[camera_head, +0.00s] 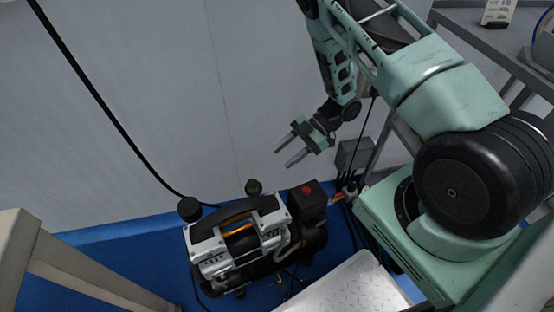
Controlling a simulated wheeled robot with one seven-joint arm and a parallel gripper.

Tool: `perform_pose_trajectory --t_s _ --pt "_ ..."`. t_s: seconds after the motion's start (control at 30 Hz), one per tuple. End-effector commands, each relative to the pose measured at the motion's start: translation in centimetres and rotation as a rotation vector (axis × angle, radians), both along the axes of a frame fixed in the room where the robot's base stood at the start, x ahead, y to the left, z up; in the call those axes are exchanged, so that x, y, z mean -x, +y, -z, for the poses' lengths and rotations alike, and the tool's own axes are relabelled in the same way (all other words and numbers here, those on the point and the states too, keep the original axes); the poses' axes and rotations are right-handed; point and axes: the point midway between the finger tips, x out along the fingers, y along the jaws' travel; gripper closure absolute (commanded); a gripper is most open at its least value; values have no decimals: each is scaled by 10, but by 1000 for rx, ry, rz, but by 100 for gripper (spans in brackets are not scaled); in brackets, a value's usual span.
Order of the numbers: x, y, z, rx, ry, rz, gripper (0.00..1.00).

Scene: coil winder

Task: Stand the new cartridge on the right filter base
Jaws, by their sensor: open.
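A portable compressor (238,238) with a silver and black body stands on the blue floor. A small dark cartridge with a green top (254,187) stands upright at its right end; the right filter base beneath it is too small and dark to make out. A plain black cartridge (190,209) stands at the left end. My gripper (284,158) is open and empty. In the picture it is above and to the right of the green-topped cartridge, apart from it, with its fingers pointing left and slightly down.
A black box with a red knob (307,191) sits on the compressor's right. A black cable (105,110) runs along the pale wall. A beige frame (60,262) stands at lower left, a metal plate (350,285) lies at the bottom, and a grey shelf (490,35) is at upper right.

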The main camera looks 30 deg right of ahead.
Motion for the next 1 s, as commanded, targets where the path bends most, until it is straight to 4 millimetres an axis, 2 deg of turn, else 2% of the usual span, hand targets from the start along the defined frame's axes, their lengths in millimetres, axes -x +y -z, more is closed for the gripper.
perform_pose_trajectory --t_s 0.07,0.17,0.3,0.33,0.43,0.5,0.57,0.67,0.77,0.8,0.9,1.0 --pt "-12 5 -6 28 -27 19 52" --pt "-44 22 -21 112 -93 84 52" --pt "-97 58 -63 280 -179 261 52" --pt "-105 66 -74 315 -187 305 52" --pt "-116 89 -112 418 -179 443 52" --pt "-110 104 -139 480 -147 532 52" --pt "-97 117 -161 530 -103 601 52" --pt "-59 136 -193 609 -6 691 52" --pt "-3 152 -220 688 116 752 52" --pt "23 157 -229 720 170 768 52" --pt "88 164 -247 796 296 786 52" --pt "143 166 -258 862 398 783 52"
